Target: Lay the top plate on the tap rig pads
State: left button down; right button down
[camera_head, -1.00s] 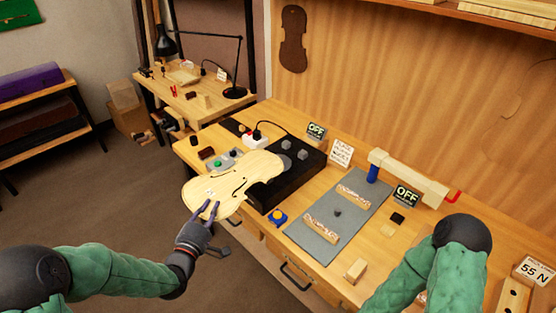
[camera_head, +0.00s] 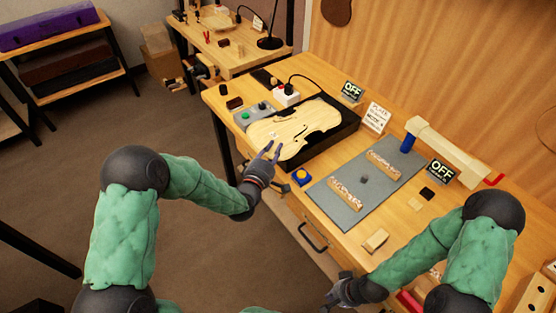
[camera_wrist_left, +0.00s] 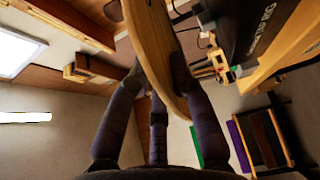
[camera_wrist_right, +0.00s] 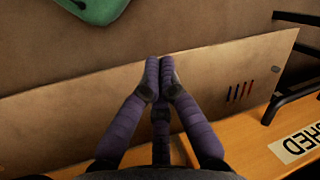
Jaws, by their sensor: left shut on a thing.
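The top plate (camera_head: 312,120) is a pale violin-shaped board with f-holes. It lies flat over a black box (camera_head: 345,130) on the bench and hides most of its top; I cannot tell whether they touch. My left gripper (camera_head: 270,152) is shut on its near edge. In the left wrist view the plate (camera_wrist_left: 155,45) stands between the fingers (camera_wrist_left: 155,75). A grey board (camera_head: 340,208) with two lettered wooden strips (camera_head: 345,195) lies to the right. My right gripper (camera_head: 335,298) is low at the bench's front; its fingertips meet, empty, in the right wrist view (camera_wrist_right: 160,68).
A blue button (camera_head: 301,177) and a grey control box with a green button (camera_head: 252,115) sit by the black box. A side bench is behind.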

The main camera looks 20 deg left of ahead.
pick_arm(q)
jog(key=shift+w+d+f, duration=0.35)
jog(key=shift+d+f, duration=0.15)
jog(key=shift+f, duration=0.2)
jog(key=shift+w+f+b, duration=0.1)
jog(key=shift+f+b, duration=0.6)
jog(key=shift+f, duration=0.9)
jog(key=shift+f, duration=0.2)
jog(key=c, duration=1.2)
grip_release()
jog(key=shift+o, duration=0.5)
jog(key=shift+d, duration=0.1)
jog(key=shift+r, duration=0.15)
